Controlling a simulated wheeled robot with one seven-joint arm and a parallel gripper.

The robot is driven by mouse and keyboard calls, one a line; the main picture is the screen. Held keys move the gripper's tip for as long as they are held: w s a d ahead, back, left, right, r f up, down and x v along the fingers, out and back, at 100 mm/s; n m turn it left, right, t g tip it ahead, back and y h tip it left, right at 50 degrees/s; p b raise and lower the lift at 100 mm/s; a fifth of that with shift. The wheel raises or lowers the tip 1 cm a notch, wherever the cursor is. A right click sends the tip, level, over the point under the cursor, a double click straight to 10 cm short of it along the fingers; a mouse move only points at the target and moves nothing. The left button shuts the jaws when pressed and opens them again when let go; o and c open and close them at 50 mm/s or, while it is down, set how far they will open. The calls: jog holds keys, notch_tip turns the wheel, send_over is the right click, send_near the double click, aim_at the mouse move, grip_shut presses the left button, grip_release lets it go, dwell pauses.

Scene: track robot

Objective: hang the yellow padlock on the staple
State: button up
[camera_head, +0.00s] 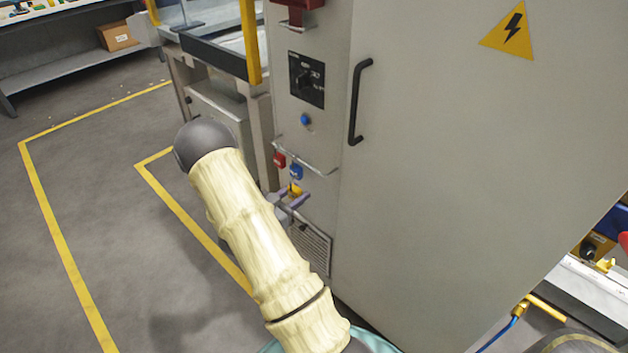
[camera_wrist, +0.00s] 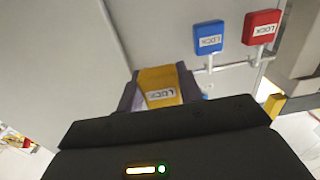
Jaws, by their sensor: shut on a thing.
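The yellow padlock (camera_head: 295,189) is between the fingers of my gripper (camera_head: 290,198), low in front of the grey cabinet's narrow face. In the wrist view the yellow padlock (camera_wrist: 160,87), with a white label, sits between the purple-grey fingers (camera_wrist: 160,92), which are shut on it. Its shackle is not clear in either view, so I cannot tell whether it touches the metal rail (camera_head: 312,168) just above. I cannot clearly pick out the staple.
A red padlock (camera_head: 279,160) and a blue padlock (camera_head: 296,171) hang by the rail, close to my gripper. The grey cabinet (camera_head: 450,150) has a black door handle (camera_head: 356,102) and a black rotary switch (camera_head: 306,79). A yellow post (camera_head: 250,42) stands left. Floor at left is clear.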

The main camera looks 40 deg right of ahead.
aim_at(292, 197)
jog(key=shift+s+a, duration=0.15)
jog(key=shift+a, duration=1.2)
jog(key=shift+s+a, duration=0.1)
jog(key=shift+a, duration=1.25)
jog(key=w+a+f+n+t+y, duration=0.1)
jog(key=w+a+n+t+y, duration=0.3)
jog(key=a, duration=0.6)
jog(key=w+a+f+n+t+y, duration=0.2)
jog(key=w+a+n+t+y, duration=0.3)
jog(key=a+n+t+y, duration=0.3)
jog(key=a+n+t, duration=0.1)
jog(key=a+t, duration=0.1)
jog(key=t, duration=0.2)
jog(key=shift+f+n+y, duration=0.15)
jog(key=shift+n+y, duration=0.25)
